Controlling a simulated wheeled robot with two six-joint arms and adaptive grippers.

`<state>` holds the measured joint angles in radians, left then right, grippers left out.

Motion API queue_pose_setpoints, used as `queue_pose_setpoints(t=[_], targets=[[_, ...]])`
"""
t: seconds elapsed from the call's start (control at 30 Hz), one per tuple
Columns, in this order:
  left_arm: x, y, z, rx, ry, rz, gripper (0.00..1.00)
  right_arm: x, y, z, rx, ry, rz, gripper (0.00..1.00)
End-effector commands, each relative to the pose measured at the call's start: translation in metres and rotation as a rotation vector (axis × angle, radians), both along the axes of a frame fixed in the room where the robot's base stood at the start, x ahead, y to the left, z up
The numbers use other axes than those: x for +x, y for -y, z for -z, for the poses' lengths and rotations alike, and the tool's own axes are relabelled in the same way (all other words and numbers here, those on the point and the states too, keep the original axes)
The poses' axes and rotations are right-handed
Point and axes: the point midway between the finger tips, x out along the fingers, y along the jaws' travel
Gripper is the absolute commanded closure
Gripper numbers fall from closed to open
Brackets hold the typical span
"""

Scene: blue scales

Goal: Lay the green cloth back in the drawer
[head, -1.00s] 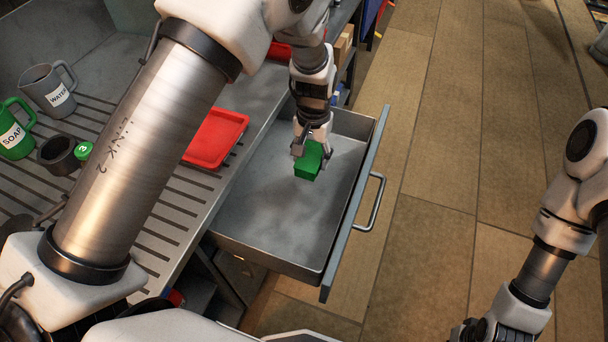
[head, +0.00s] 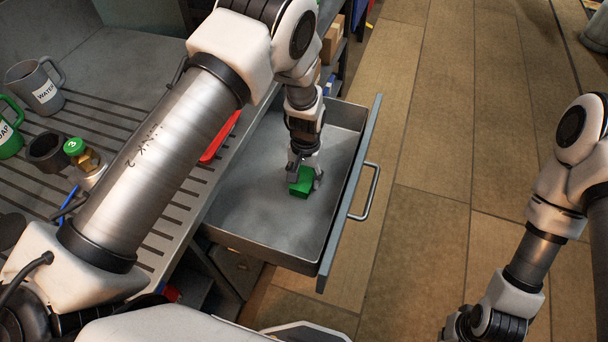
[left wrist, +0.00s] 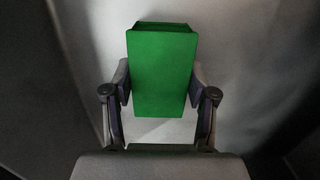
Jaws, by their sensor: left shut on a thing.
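The green cloth (head: 300,188) is a folded block inside the open grey drawer (head: 258,226). My left gripper (head: 305,175) reaches down into the drawer and is shut on the cloth. In the left wrist view the cloth (left wrist: 162,72) sits between the two fingers, with the grey drawer floor behind it. I cannot tell whether the cloth touches the floor. My right gripper (head: 462,326) is at the bottom edge of the head view, away from the drawer, and its fingers are not clear.
The drawer's front handle (head: 368,194) sticks out over the tiled floor. On the slatted bench left of the drawer stand a grey WATER jug (head: 42,92), a green SOAP jug (head: 10,135), a dark cup (head: 48,152) and a green-capped item (head: 75,147). A red tray (head: 216,140) is partly hidden by my arm.

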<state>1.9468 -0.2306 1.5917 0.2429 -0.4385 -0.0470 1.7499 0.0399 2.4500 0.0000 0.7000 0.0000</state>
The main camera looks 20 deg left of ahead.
Motion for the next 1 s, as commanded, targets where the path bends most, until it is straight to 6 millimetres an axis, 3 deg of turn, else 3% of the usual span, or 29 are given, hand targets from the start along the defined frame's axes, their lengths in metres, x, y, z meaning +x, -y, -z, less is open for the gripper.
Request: queue_pose_setpoints(t=[0.03, 0.07, 0.1, 0.13, 0.43, 0.57, 1.0], targets=[[0.0, 0.0, 0.003, 0.0, 0.0, 0.0, 1.0, 0.0, 0.0, 0.002, 0.0, 0.0, 0.0, 1.0], [0.0, 0.0, 0.003, 0.0, 0.0, 0.0, 0.39, 0.0, 0.0, 0.002, 0.0, 0.0, 0.0, 1.0], [0.0, 0.0, 0.002, 0.0, 0.0, 0.0, 0.25, 0.0, 0.0, 0.001, 0.0, 0.0, 0.0, 1.0], [0.0, 0.0, 0.002, 0.0, 0.0, 0.0, 0.18, 0.0, 0.0, 0.001, 0.0, 0.0, 0.0, 1.0], [0.0, 0.0, 0.001, 0.0, 0.0, 0.0, 0.18, 0.0, 0.0, 0.001, 0.0, 0.0, 0.0, 1.0], [0.002, 0.0, -0.009, 0.0, 0.002, 0.0, 0.18, 0.0, 0.0, 0.0, 0.0, 0.0, 0.0, 1.0], [0.01, 0.0, -0.108, 0.0, 0.003, 0.0, 0.18, 0.0, 0.0, 0.005, 0.0, 0.0, 0.0, 1.0]])
